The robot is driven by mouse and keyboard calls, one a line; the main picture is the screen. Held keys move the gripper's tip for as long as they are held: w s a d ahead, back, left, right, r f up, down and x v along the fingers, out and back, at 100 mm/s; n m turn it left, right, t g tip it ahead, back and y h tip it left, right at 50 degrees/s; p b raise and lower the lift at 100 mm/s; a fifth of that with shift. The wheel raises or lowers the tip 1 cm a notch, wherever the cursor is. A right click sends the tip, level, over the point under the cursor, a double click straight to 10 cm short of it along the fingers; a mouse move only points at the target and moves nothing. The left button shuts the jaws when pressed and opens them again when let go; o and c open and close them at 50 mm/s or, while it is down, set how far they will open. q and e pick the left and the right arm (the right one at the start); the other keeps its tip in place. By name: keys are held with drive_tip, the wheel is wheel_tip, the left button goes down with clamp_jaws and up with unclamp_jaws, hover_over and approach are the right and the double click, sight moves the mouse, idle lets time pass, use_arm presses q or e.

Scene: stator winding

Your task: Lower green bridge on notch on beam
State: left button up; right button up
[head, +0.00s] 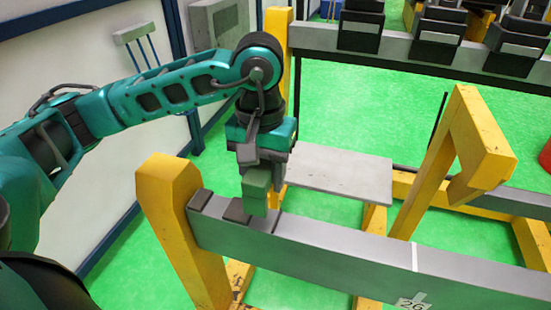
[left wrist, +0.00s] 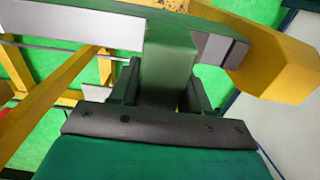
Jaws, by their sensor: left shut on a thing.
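The green bridge (head: 256,188) is held upright in my left gripper (head: 262,160), whose fingers are shut on its upper part. In the left wrist view the bridge (left wrist: 168,62) sits between the two fingers (left wrist: 163,90). The grey beam (head: 335,252) runs from the yellow post toward the lower right. Dark blocks (head: 237,210) stand on its top near the left end. The bridge's lower end overlaps the beam top beside these blocks; I cannot tell whether it touches. The notch under it is hidden. My right gripper is not in view.
A yellow post (head: 172,190) holds the beam's left end. A grey plate (head: 338,172) lies behind the beam, and a yellow angled frame (head: 468,145) stands right. A rear beam (head: 400,46) carries several dark blocks. A white wall (head: 95,60) is at the left.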

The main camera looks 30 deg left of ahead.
use_arm(q)
drive_tip(key=shift+s+f+b, duration=0.15)
drive_tip(key=shift+f+b, duration=0.15)
drive_tip(key=shift+f, duration=0.2)
wheel_tip(320, 180, down, 4)
drive_tip(key=shift+f+b, duration=0.1)
drive_tip(key=shift+b, duration=1.1)
drive_tip(key=shift+f+b, duration=0.1)
drive_tip(key=shift+b, duration=0.25)
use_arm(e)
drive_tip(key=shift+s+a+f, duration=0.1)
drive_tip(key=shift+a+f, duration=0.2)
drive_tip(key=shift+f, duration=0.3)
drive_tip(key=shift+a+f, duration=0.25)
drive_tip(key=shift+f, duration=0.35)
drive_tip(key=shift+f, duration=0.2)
use_arm(q)
drive_tip(key=shift+b, duration=0.35)
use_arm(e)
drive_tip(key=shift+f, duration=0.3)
use_arm(q)
drive_tip(key=shift+s, duration=0.1)
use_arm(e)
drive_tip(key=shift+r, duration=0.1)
